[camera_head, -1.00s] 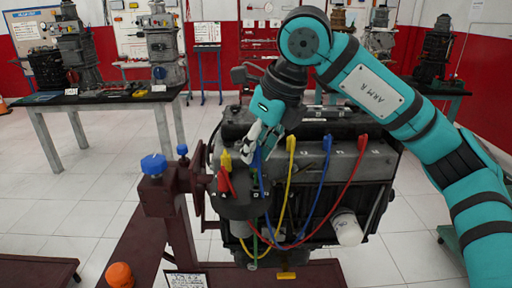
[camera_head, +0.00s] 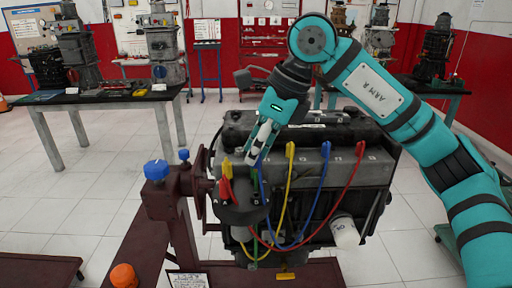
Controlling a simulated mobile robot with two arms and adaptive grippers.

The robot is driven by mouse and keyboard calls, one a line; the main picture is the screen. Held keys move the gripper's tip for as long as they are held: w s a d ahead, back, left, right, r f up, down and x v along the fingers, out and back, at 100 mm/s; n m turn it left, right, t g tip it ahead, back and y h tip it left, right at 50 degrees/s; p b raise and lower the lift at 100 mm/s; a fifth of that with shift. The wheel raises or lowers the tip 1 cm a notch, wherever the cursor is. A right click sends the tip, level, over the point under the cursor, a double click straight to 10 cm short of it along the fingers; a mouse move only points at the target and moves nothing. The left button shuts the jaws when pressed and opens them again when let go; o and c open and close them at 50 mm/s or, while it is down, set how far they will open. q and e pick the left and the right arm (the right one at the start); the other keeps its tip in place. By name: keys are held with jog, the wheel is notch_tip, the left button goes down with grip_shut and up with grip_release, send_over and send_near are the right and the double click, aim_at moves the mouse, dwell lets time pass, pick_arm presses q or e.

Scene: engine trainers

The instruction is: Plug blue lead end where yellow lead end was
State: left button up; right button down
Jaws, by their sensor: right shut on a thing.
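My right gripper (camera_head: 256,150) reaches down over the left end of the engine (camera_head: 315,170), shut on the blue lead end (camera_head: 261,162). A yellow lead end (camera_head: 227,166) and a red lead end (camera_head: 226,189) stand at the cap's left side, just left of my fingers. Along the engine top, yellow (camera_head: 290,150), blue (camera_head: 326,150) and red (camera_head: 360,150) boots are seated in a row. My fingers partly hide the nearby engine top. My left gripper is out of view.
The maroon engine stand (camera_head: 165,198) with blue knobs (camera_head: 156,169) is at the left of the engine. Hanging leads loop across the engine's front. A white cylindrical filter (camera_head: 345,231) juts out at lower right. A table (camera_head: 100,97) with engine parts stands behind left.

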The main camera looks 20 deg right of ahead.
jog(key=shift+d+f, duration=0.1)
jog(key=shift+f, duration=0.05)
dwell(0.3)
jog(key=shift+f+b, duration=2.15)
jog(key=shift+f, duration=0.45)
jog(key=shift+f+b, duration=0.6)
jog(key=shift+f, duration=0.25)
jog(key=c, duration=1.1)
grip_release()
jog(key=shift+o, duration=0.2)
jog(key=shift+r, duration=0.1)
